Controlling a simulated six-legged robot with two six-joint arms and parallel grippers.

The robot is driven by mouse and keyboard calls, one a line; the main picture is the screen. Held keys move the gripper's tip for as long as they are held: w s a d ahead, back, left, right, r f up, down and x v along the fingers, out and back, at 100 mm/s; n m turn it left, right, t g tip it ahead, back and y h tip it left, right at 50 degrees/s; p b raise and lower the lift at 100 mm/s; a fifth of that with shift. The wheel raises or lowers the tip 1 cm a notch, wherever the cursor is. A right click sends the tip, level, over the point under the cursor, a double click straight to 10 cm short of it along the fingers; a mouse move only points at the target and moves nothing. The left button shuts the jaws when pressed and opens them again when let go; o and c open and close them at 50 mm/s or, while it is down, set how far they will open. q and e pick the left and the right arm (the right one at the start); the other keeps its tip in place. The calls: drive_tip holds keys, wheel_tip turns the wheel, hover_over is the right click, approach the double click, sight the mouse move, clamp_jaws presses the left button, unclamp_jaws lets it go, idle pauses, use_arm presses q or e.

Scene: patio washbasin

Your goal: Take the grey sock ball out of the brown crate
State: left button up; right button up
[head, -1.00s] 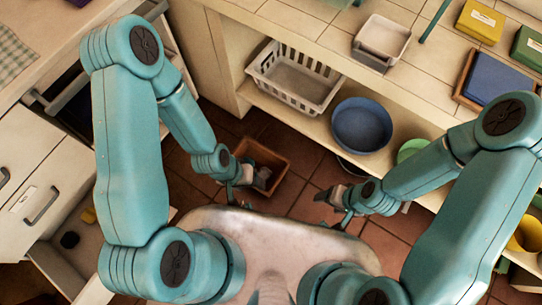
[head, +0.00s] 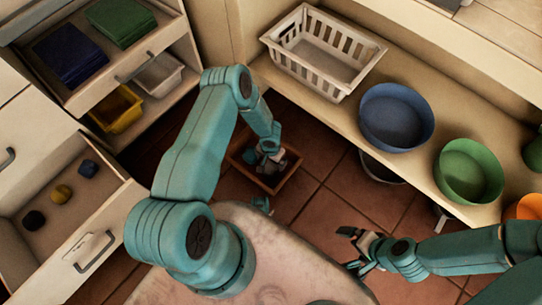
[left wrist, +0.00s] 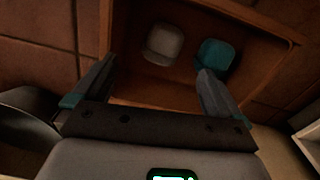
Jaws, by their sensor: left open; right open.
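The brown crate (head: 236,160) stands on the tiled floor; its wall shows in the left wrist view (left wrist: 262,22). Inside it, the left wrist view shows the grey sock ball (left wrist: 163,43) and a teal ball (left wrist: 215,54) to its right. My left gripper (head: 268,166) is over the crate and hides most of its contents in the head view. In the left wrist view its open fingers (left wrist: 157,68) point into the crate, with the grey ball in the gap just beyond the tips. The right fingertip overlaps the teal ball. My right gripper (head: 352,250) is open and empty, away from the crate.
A shelf to the right holds a white basket (head: 322,55), a blue bowl (head: 396,118) and a green bowl (head: 468,171). An open drawer (head: 70,225) with several small balls is at the left. Bare floor tiles (head: 335,205) lie right of the crate.

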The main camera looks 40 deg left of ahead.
use_arm(q)
wheel_tip(320, 180, down, 7)
drive_tip(key=b, duration=0.3)
drive_tip(key=shift+s+a+f, duration=0.1)
drive_tip(key=shift+f, duration=0.1)
drive_tip(key=f+b, duration=0.2)
drive_tip(key=f, duration=0.1)
drive_tip(key=f+b, duration=0.2)
drive_tip(key=shift+a+f, duration=0.2)
drive_tip(key=shift+a, duration=0.1)
drive_tip(key=shift+r, duration=0.15)
drive_tip(key=shift+c, duration=0.3)
drive_tip(key=c, duration=1)
